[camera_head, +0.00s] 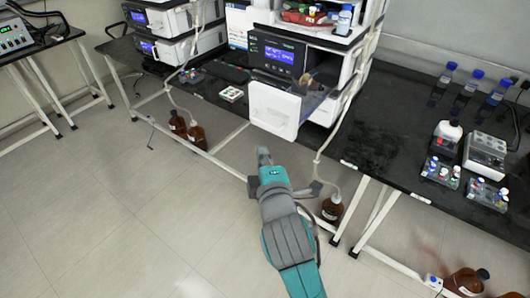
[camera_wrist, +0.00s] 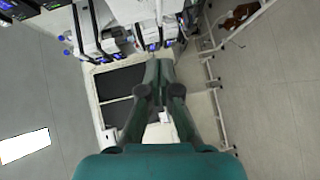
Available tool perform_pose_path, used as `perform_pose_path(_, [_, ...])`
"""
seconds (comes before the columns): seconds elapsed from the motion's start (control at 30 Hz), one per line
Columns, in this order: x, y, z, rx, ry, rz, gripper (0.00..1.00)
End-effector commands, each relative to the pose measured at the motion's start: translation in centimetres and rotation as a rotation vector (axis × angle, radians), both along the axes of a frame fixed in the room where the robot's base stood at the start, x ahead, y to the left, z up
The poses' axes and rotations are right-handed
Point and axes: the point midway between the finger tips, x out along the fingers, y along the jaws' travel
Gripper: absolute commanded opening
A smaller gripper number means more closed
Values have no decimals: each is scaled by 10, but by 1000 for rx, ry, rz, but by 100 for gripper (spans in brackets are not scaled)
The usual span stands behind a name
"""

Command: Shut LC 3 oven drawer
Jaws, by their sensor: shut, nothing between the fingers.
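The oven drawer (camera_head: 274,110) of the stack at the middle of the bench stands pulled out towards me in the head view, with a white front panel and a clear side behind it. The dark stack unit with a lit blue display (camera_head: 279,54) is above and behind it. My gripper (camera_head: 264,155) is shut and empty. In the picture it is just below the drawer front, with a gap between them. In the wrist view my gripper fingers (camera_wrist: 158,70) are together. I cannot tell for sure which part there is the drawer.
The black bench (camera_head: 385,120) carries blue-capped bottles (camera_head: 467,85) and vial racks (camera_head: 440,171) at the right. Another stack (camera_head: 178,42) stands at the left. Brown bottles (camera_head: 332,207) stand on the floor near the bench legs. Tubing hangs right of the drawer. The floor at the left is clear.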

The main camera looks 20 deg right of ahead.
Motion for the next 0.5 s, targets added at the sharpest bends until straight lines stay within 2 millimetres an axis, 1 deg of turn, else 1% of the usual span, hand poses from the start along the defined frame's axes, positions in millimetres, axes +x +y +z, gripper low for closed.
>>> perform_pose_path(0.03, [10, -2, -1, -1, 0, -3, 0])
perform_pose_path(0.1, [23, -4, -3, 0, 0, -2, 0])
perform_pose_path(0.4, [77, -11, -11, 1, -1, -2, 0])
perform_pose_path(0.5, [84, -25, -15, 0, 1, -4, 0])
